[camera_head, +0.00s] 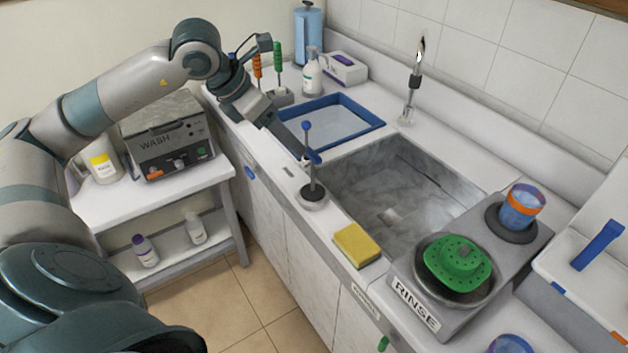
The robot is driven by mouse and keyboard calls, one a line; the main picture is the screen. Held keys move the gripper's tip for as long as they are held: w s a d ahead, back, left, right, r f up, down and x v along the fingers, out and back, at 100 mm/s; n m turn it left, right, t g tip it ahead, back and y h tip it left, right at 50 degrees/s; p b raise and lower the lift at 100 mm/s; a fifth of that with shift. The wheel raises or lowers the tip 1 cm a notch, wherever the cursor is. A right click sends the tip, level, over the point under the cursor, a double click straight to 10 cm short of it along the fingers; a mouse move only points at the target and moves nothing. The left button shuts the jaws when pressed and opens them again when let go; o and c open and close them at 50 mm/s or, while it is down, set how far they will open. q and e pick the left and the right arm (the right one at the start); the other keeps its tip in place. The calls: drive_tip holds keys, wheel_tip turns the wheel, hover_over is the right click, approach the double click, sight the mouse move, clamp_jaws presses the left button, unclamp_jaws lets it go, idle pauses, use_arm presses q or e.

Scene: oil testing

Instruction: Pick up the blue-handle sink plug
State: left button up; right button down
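The sink plug (313,190) stands upright on the counter's front strip, left of the sink basin. It has a dark stem, a round base and blue handle parts (314,157), with a blue knob (307,126) above. My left gripper (304,160) reaches in from the upper left, with its fingertips at the blue handle. It appears close to or touching the handle; whether its fingers are open or closed around it is unclear at this size. The plug's base rests on the counter. My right gripper is not in view.
The sink basin (385,210) is right of the plug, and a yellow sponge (357,244) lies in front. A blue-rimmed tray (372,115) is behind. The RINSE unit (416,306) holds a green part (458,262). A WASH machine (170,140) stands on the left table.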

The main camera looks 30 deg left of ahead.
sight(309, 155)
use_arm(q)
drive_tip(key=shift+d+p+x, duration=0.15)
drive_tip(key=shift+p+x, duration=1.4)
drive_tip(key=shift+x, duration=1.6)
drive_tip(key=shift+d+p+x, duration=0.2)
drive_tip(key=shift+p+x, duration=1.35)
drive_tip(key=shift+x, duration=1.65)
drive_tip(key=p+x, duration=0.1)
drive_tip(key=x, duration=0.1)
drive_tip(key=shift+w+d+f, duration=0.15)
drive_tip(key=shift+w, duration=0.2)
drive_tip(key=shift+w+f, duration=0.1)
drive_tip(key=shift+f, duration=0.2)
drive_tip(key=shift+c, duration=1)
drive_tip(key=c, duration=1)
